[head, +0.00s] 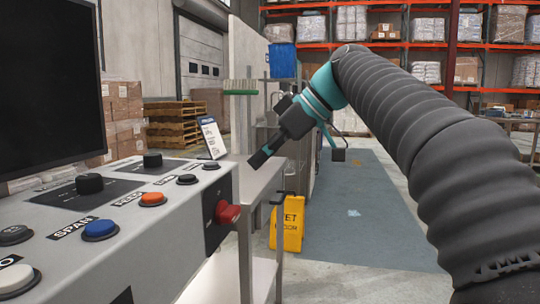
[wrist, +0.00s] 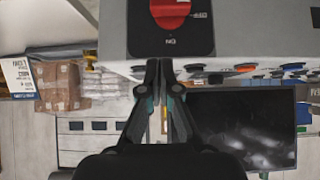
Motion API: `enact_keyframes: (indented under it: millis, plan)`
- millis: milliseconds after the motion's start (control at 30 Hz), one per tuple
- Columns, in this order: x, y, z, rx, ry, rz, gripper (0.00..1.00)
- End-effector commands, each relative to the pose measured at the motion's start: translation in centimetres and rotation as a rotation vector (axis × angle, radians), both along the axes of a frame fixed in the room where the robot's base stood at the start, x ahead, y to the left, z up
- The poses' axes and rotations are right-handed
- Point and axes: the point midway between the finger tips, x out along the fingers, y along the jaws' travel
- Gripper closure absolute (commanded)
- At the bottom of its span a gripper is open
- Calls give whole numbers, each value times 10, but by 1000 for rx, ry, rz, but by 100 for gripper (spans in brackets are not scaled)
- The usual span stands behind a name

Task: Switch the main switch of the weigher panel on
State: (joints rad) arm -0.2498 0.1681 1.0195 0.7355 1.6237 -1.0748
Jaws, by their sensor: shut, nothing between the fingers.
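The weigher panel (head: 150,240) is a grey sloped console at the left of the head view. Its main switch (head: 228,212) is a red knob on a black plate on the panel's right end face. In the wrist view the red knob (wrist: 170,12) is cut by the top edge, with an ON label below it and an OFF label to its right, both upside down. I cannot tell which label the knob points to. My gripper (head: 254,163) is shut and empty, above and beyond the switch in the head view. In the wrist view its fingertips (wrist: 161,64) lie just below the plate, apart from the knob.
Coloured buttons, including a blue one (head: 100,229) and an orange one (head: 152,199), and black knobs sit on the panel top. A dark monitor (head: 50,80) stands behind. A metal table (head: 255,180) and a yellow wet-floor sign (head: 287,225) stand near the arm. The blue-grey floor (head: 360,220) is open.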

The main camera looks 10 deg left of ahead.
Motion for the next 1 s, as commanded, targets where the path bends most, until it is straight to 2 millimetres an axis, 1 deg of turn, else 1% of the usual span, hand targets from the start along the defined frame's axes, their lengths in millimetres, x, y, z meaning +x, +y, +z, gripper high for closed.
enact_keyframes:
  millis: [33,300,400,600,1000]
  plan:
    - [-1,8,-9,-2,3,4,100]
    - [2,42,-44,-1,1,3,100]
    - [3,39,-60,-2,3,-1,100]
    - [3,39,-76,-1,1,-1,100]
    - [3,39,-79,-1,-1,-1,100]
